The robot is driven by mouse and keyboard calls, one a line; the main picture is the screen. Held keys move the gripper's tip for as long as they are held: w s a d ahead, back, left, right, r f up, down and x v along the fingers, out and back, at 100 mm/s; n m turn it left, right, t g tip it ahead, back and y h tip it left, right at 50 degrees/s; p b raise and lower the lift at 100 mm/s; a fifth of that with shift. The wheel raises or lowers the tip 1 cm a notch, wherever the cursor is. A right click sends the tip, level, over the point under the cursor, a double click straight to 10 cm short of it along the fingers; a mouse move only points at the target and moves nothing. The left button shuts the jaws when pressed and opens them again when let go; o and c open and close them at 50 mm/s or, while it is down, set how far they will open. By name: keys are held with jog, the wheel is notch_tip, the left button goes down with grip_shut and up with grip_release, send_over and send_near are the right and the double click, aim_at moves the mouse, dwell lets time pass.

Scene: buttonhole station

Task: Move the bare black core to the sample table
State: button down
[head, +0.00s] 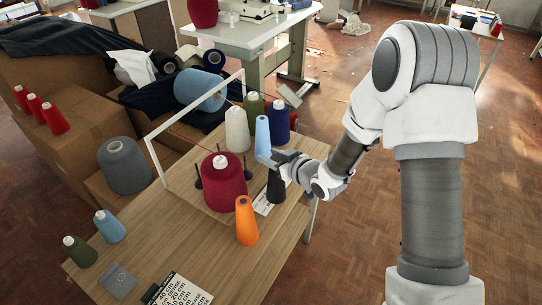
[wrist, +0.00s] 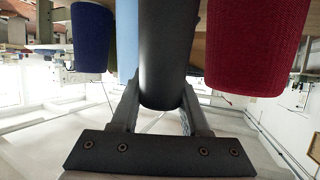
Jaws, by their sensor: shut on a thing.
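The bare black core (head: 276,189) stands upright at the right end of the wooden table (head: 190,252), between the crimson cone and the blue cone. My gripper (head: 271,160) reaches in from the right and is shut on the core near its top. In the wrist view the black core (wrist: 166,55) fills the gap between the two fingers of my gripper (wrist: 160,105). I cannot tell whether its base touches the table. Pale tables stand at the back and at the far right (head: 474,22); which one is the sample table is unclear.
The crimson cone (head: 223,184), orange cone (head: 246,222), light blue cone (head: 262,135), white cone (head: 237,130) and dark blue cone (head: 279,120) stand close around the core. A white frame (head: 155,163) rises over the table. Boxes (head: 75,118) crowd the left. Open floor (head: 345,75) lies beyond.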

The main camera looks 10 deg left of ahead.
jog(key=shift+c, duration=1.6)
grip_release()
jog(key=p+v, duration=0.7)
jog(key=v, duration=1)
jog(key=shift+r+p, duration=0.25)
jog(key=shift+p, duration=0.1)
jog(key=shift+d, duration=0.1)
